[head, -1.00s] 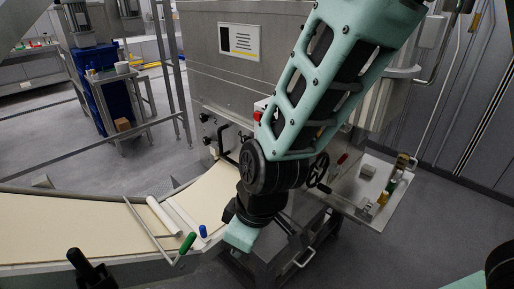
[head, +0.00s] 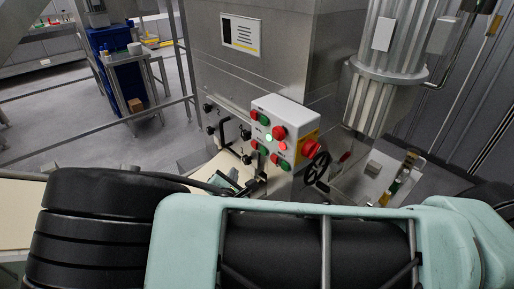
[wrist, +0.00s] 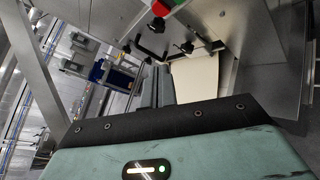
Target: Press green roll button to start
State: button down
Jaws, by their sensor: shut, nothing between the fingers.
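The white control box (head: 290,118) on the machine's front carries several red and green buttons, a large red knob (head: 312,149) on a yellow plate, and small lit lamps. Green buttons show at the upper left (head: 264,120) and lower down (head: 285,165); the labels are too small to tell which is the roll button. My gripper (wrist: 157,88) is shut and empty in the wrist view. A red and green corner of the box (wrist: 162,7) shows at that view's top edge, apart from the fingers. My arm covers the lower part of the head view.
Black knobs and a handle (head: 224,128) stick out left of the control box. A black handwheel (head: 317,168) sits just right below it. The steel machine body (head: 275,60) rises behind. A pale dough belt (wrist: 195,78) shows beyond the fingers in the wrist view.

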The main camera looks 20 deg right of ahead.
aim_at(264, 152)
jog(key=shift+w+a+r+n+t, duration=0.1)
jog(key=shift+w+r+n+t, duration=0.1)
jog(key=shift+r+n+t, duration=0.25)
jog(key=w+d+p, duration=0.2)
jog(key=d, duration=0.6)
jog(key=shift+w+d, duration=0.2)
jog(key=shift+w, duration=0.2)
jog(key=shift+d, duration=0.1)
dwell(1.8)
jog(key=shift+w+d, duration=0.15)
jog(key=shift+d, duration=0.15)
